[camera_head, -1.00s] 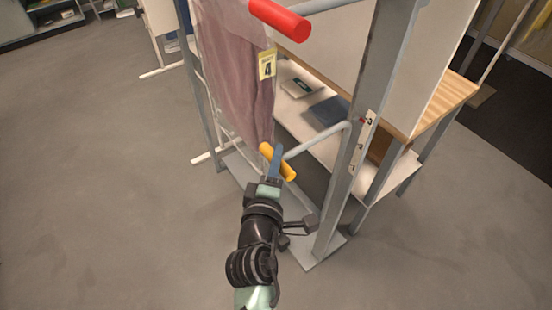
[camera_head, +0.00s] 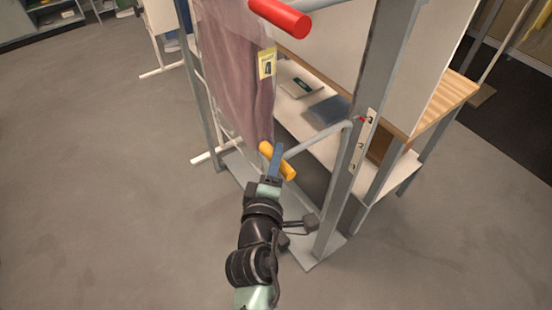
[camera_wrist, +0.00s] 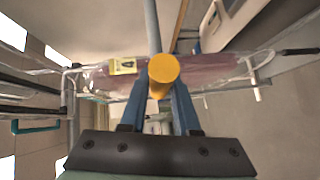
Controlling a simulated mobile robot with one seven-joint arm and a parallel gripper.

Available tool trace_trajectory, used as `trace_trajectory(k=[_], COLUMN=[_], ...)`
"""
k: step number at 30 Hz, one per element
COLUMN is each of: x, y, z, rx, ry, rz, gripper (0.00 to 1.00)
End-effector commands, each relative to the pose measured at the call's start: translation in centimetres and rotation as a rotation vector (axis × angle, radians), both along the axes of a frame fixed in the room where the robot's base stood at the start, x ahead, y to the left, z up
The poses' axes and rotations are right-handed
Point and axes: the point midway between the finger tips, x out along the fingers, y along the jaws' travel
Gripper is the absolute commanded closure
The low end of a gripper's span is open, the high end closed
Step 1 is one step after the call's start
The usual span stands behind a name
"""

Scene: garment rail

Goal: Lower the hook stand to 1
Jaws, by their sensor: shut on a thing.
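The hook stand has a yellow handle (camera_head: 286,171) at the end of a grey bent arm (camera_head: 318,138) that runs to the rail's upright post (camera_head: 371,80). A pale number plate (camera_head: 362,142) is on the post. A small red pointer (camera_head: 362,119) sits near its top mark, which looks like 3. My gripper (camera_head: 277,158) is shut on the yellow handle. In the wrist view the handle's round end (camera_wrist: 163,68) sits between my two blue fingers.
A red handle (camera_head: 281,18) on another bar is above my gripper. A mauve garment in clear cover (camera_head: 235,75) with a yellow tag (camera_head: 267,64) hangs close at left. A shelf unit (camera_head: 440,105) stands behind the post. Open floor (camera_head: 110,210) lies left.

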Motion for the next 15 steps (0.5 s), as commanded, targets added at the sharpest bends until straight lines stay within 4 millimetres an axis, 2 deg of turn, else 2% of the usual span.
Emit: trace_trajectory(k=[1, 5, 15], x=[-0.1, -0.1, -0.2], y=[0.0, -0.1, -0.1], z=[-1.6, -4.3, -12.6], rx=[0.004, 0.005, 0.004], ry=[0.012, 0.017, 0.021], rz=[-0.002, -0.002, -0.003], gripper=[1.0, 1.0, 1.0])
